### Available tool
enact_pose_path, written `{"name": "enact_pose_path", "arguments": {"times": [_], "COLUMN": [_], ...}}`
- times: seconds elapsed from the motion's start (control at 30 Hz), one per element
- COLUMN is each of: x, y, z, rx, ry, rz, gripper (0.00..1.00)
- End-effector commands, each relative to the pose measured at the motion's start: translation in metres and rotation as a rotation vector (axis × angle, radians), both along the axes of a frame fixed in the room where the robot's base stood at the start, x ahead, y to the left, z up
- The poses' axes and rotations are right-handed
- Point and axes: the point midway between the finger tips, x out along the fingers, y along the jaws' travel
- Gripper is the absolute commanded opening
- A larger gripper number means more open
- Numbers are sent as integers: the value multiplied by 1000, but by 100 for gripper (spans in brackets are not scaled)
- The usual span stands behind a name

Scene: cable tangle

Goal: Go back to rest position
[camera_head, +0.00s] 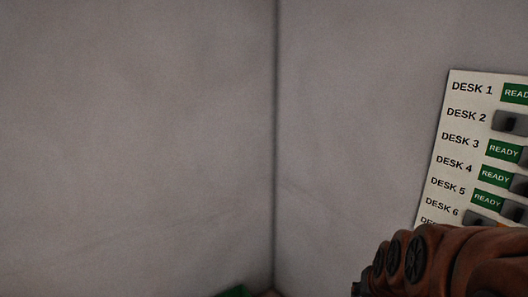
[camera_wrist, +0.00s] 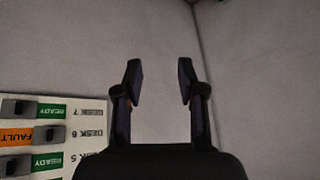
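My gripper (camera_wrist: 160,82) shows in the wrist view with its two dark fingers apart and nothing between them. It faces a bare grey wall. In the head view my reddish-brown arm fills the lower right corner and covers the lower part of a white desk board (camera_head: 445,160). The fingers are hidden in that view. The board also shows at the left of the wrist view (camera_wrist: 80,143), upside down, beside the gripper and apart from its fingertips.
The board has rows labelled by desk, with green READY tags (camera_head: 503,151), an orange FAULT tag (camera_wrist: 14,137) and grey sliders (camera_wrist: 48,134). Two grey walls meet at a corner (camera_head: 275,150). The wall area left of the board is clear.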

Motion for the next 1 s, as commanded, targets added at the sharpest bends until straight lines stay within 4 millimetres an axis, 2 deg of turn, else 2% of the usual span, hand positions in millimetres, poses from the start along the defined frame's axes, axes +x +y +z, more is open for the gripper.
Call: {"name": "enact_pose_path", "arguments": {"times": [0.1, 0.2, 0.4, 0.5, 0.6, 0.67, 1.0], "x": [-51, -97, -182, -210, -226, -231, -232], "y": [24, 36, 43, 41, 39, 38, 38], "z": [-17, -28, -36, -36, -35, -34, -34], "rx": [34, 46, 38, 28, 22, 18, 17], "ry": [164, 309, 562, 646, 696, 710, 716], "rz": [75, 133, 214, 237, 247, 249, 251], "gripper": [40, 40, 40, 40, 40, 40, 40]}}
